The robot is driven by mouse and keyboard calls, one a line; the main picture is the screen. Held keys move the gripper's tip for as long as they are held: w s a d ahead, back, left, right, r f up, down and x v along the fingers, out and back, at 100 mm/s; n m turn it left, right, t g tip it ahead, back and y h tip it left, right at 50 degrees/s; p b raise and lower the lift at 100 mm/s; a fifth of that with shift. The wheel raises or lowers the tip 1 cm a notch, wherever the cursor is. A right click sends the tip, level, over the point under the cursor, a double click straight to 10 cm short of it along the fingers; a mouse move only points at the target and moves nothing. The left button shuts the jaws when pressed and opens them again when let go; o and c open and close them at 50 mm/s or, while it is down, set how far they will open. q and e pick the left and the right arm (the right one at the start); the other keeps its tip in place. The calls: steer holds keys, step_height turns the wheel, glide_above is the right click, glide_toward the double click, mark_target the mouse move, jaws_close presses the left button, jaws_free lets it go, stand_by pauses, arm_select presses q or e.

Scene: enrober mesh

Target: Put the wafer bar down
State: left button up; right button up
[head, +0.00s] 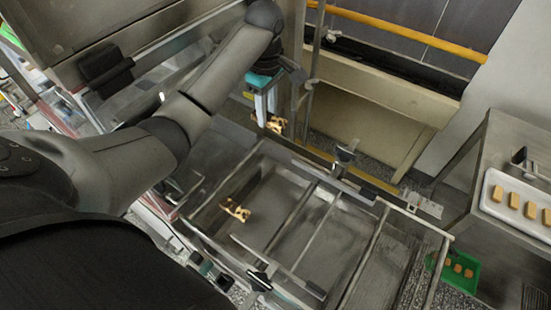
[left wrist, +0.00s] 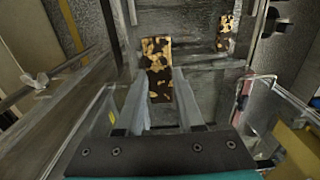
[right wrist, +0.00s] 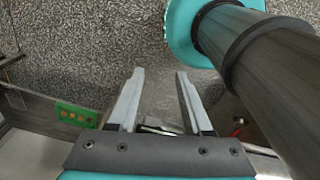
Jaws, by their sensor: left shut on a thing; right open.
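My left gripper (head: 266,103) is shut on a wafer bar (head: 275,124), mottled dark brown and tan. The bar hangs at the fingertips near the back left of the metal frame. In the left wrist view the bar (left wrist: 158,68) sticks out beyond the fingers of my left gripper (left wrist: 158,92). A second, similar bar (head: 236,210) lies in the left part of the frame, and it also shows in the left wrist view (left wrist: 225,32). My right gripper (right wrist: 155,82) is open and empty in its wrist view, over the speckled floor.
The metal frame (head: 365,248) has cross bars and small dark-handled clamps (head: 345,155) on its edges. A white tray (head: 486,196) with several tan bars stands on a side table at right. A green tray (head: 470,284) of tan pieces sits lower; the right wrist view shows it too (right wrist: 62,106).

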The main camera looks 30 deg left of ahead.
arm_select(q)
step_height(320, 180, down, 7)
steer(key=b, duration=0.2)
glide_above(268, 169)
step_height(268, 169, down, 7)
steer(key=shift+f, duration=0.2)
steer(key=shift+d+f, duration=0.1)
steer(key=shift+f, duration=2.25)
arm_select(e)
steer(key=shift+s+d+f, duration=0.1)
steer(key=shift+s+f, duration=0.15)
steer(key=shift+f, duration=0.5)
steer(key=shift+s+f, duration=0.2)
steer(key=shift+f, duration=0.55)
arm_select(q)
steer(key=shift+f, duration=0.15)
steer(key=o, duration=1)
